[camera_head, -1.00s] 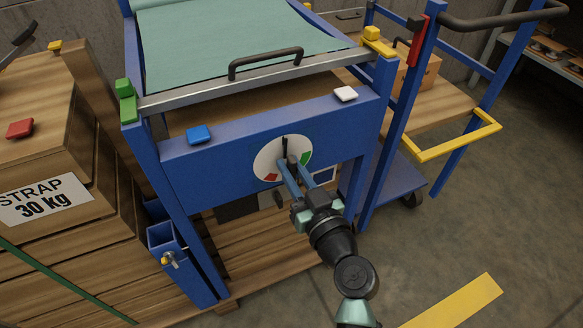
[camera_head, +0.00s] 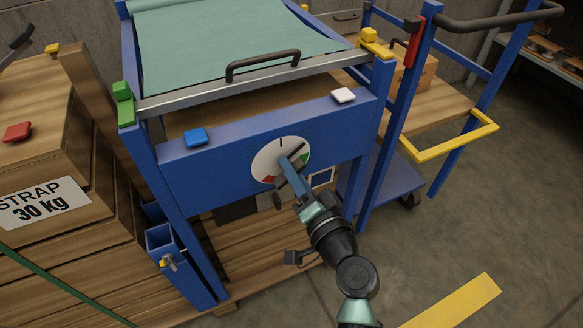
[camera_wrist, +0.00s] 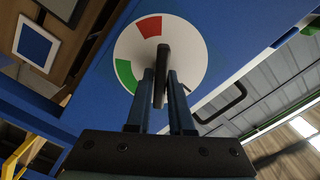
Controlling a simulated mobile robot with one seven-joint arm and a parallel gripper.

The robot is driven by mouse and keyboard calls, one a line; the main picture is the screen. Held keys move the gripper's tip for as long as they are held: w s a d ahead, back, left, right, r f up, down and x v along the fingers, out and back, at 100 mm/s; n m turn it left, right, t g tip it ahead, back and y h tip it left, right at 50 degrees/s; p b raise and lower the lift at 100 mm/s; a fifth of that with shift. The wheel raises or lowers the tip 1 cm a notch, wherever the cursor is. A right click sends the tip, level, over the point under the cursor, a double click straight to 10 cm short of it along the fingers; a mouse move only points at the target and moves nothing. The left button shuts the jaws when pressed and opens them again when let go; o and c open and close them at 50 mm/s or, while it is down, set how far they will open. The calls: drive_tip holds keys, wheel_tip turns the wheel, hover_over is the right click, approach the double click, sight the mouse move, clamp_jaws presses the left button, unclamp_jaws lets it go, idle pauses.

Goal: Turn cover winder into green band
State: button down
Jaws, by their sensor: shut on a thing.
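The dial (camera_head: 268,153) is a white disc on the front of a blue crossbeam, with a green band (camera_head: 305,160) on its right and a red band (camera_head: 267,180) at lower left. The dark winder (camera_wrist: 163,55) stands out from the disc's middle. My gripper (camera_head: 287,164) is at the disc; in the wrist view its fingers (camera_wrist: 161,80) are shut on the winder from both sides. In that view the red band (camera_wrist: 150,27) is above the winder and the green band (camera_wrist: 126,75) to its left. The fingers mostly hide the winder in the head view.
The blue crossbeam (camera_head: 215,172) carries a blue block (camera_head: 195,137) and a white block (camera_head: 343,95). A dark handle (camera_head: 262,65) sits above. A crate stack (camera_head: 35,150) stands left, a blue trolley (camera_head: 455,110) right. The floor at lower right is clear.

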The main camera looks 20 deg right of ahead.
drive_tip(key=m+p, duration=0.1)
drive_tip(key=m, duration=0.5)
drive_tip(key=shift+d+f+p, duration=0.1)
drive_tip(key=shift+f+p, duration=0.05)
drive_tip(key=shift+p, duration=0.25)
drive_tip(key=m+p, duration=0.1)
drive_tip(key=m, duration=0.3)
drive_tip(key=shift+f+m, duration=0.1)
drive_tip(key=shift+m, duration=0.3)
drive_tip(key=shift+f+m+p, duration=0.15)
drive_tip(key=shift+m+p, duration=0.45)
drive_tip(key=shift+m, duration=0.4)
idle(0.8)
drive_tip(key=c, duration=0.8)
unclamp_jaws()
drive_tip(key=s, duration=1.3)
drive_tip(key=shift+d+p, duration=0.2)
drive_tip(key=shift+p, duration=0.25)
